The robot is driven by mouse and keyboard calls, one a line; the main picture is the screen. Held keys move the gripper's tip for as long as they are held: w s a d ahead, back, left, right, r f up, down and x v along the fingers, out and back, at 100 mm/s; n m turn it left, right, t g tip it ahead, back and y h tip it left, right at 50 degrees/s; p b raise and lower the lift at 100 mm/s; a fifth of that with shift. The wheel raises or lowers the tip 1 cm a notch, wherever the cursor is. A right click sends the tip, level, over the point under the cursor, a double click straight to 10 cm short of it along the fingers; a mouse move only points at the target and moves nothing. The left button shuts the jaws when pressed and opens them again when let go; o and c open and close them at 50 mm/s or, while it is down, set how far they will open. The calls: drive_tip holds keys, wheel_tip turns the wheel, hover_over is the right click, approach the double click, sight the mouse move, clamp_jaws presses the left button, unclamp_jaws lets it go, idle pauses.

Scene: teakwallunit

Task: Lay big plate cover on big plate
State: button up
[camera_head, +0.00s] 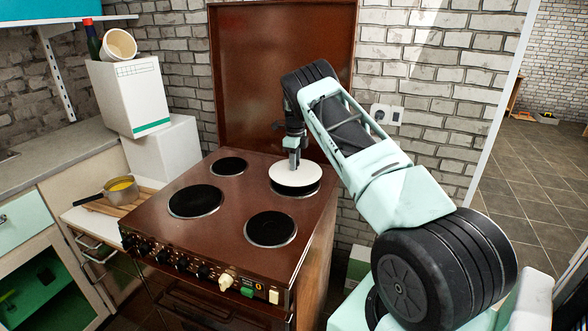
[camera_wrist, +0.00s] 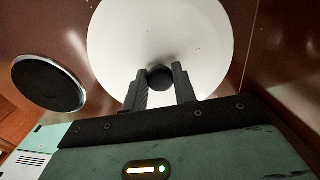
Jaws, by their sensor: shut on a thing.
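The big plate cover is a white disc (camera_head: 295,175) with a dark round knob. It lies over the back right hotplate, the big plate (camera_head: 296,189), whose dark front edge shows below it. In the wrist view the cover (camera_wrist: 160,35) fills the top middle, and its knob sits between the fingers. My gripper (camera_wrist: 160,84) is shut on the knob. In the head view my gripper (camera_head: 295,160) points down onto the cover from above. I cannot tell whether the cover touches the hotplate or is just above it.
The brown stove (camera_head: 230,235) has other bare hotplates at front left (camera_head: 195,201), front right (camera_head: 270,229) and back left (camera_head: 229,166). Its raised lid (camera_head: 280,75) stands behind. A pot (camera_head: 120,189) on a board and white boxes (camera_head: 130,95) are at left.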

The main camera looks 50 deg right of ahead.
drive_tip(key=shift+f+p, duration=0.5)
drive_tip(key=shift+f, duration=1.35)
drive_tip(key=shift+f, duration=0.1)
drive_tip(key=o, duration=1.1)
drive_tip(key=shift+c, duration=0.2)
